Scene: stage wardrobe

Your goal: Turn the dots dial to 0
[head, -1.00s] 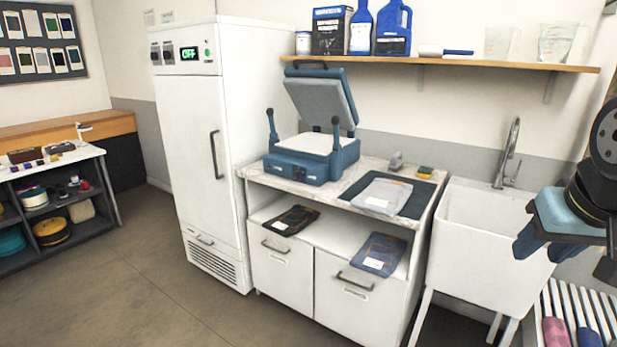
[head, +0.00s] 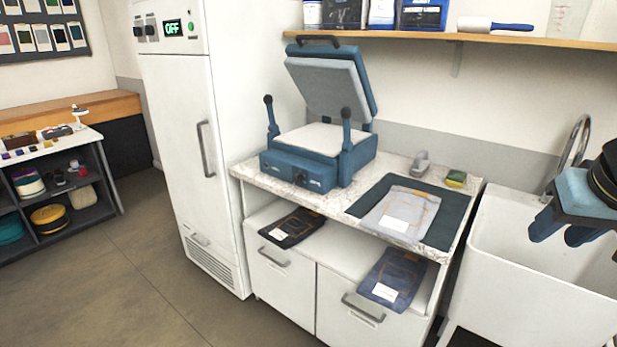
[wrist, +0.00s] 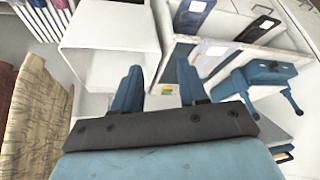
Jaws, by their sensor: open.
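Two small dark dials show on the top panel of the white cabinet, a left dial (head: 139,31) and a right dial (head: 151,30), beside a green-lit display (head: 173,28) reading OFF. A dark knob (head: 299,177) sits on the front of the blue press (head: 335,168). I cannot tell which of these is the dots dial, and no markings or settings are readable. My gripper (head: 562,236) is at the far right above the sink, open and empty, well away from all dials. In the wrist view my gripper (wrist: 159,72) has its two blue fingers apart.
The white cabinet (head: 178,130) stands left of the counter (head: 330,203). The press lid is raised. A sink (head: 540,235) is at right, a shelf (head: 500,39) above. The floor (head: 140,270) in front is clear.

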